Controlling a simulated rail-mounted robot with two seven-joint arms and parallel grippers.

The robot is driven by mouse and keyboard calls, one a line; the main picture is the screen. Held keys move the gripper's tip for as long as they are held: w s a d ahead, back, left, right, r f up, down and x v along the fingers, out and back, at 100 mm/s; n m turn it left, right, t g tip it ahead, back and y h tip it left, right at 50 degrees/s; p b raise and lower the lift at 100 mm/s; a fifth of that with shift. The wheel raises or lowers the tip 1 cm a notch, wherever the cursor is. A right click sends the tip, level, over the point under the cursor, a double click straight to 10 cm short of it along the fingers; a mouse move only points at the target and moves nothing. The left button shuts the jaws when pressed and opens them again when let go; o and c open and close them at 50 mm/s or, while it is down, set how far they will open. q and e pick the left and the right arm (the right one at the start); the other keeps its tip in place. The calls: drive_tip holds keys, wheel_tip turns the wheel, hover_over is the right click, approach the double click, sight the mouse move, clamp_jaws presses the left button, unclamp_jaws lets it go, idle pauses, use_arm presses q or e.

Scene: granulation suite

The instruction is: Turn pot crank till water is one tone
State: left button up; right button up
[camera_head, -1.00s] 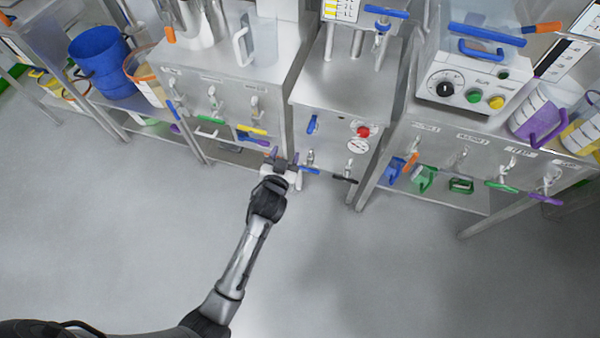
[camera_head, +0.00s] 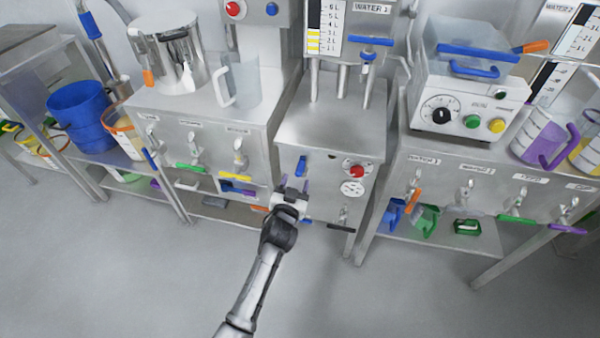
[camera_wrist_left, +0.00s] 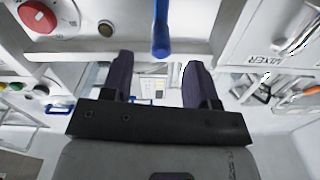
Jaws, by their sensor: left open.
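My left gripper (camera_head: 291,190) is in front of the middle cabinet, well below and right of the pot. It is open and empty, its dark purple fingers apart in the left wrist view (camera_wrist_left: 158,80). A blue lever (camera_wrist_left: 161,28) shows just beyond the fingertips, apart from them. My right gripper is out of view.
The middle cabinet (camera_head: 330,120) carries a red knob (camera_head: 356,171) and a gauge. A clear jug (camera_head: 240,85) stands right of the pot. Blue buckets (camera_head: 80,115) are at left, a dial box (camera_head: 465,100) at right. The grey floor in front is clear.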

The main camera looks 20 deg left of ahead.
sight(302, 161)
use_arm(q)
drive_tip(key=w, duration=0.1)
drive_tip(key=w+b, duration=0.1)
drive_tip(key=w, duration=0.1)
drive_tip(key=w+b, duration=0.1)
drive_tip(key=w, duration=0.1)
drive_tip(key=shift+w+a+f, duration=0.1)
drive_tip(key=shift+a+f, duration=0.05)
drive_tip(key=shift+a, duration=0.15)
drive_tip(key=shift+w+a+b, duration=0.15)
drive_tip(key=shift+w+b, duration=0.45)
drive_tip(key=shift+w, duration=0.4)
drive_tip(key=shift+c, duration=0.2)
clamp_jaws()
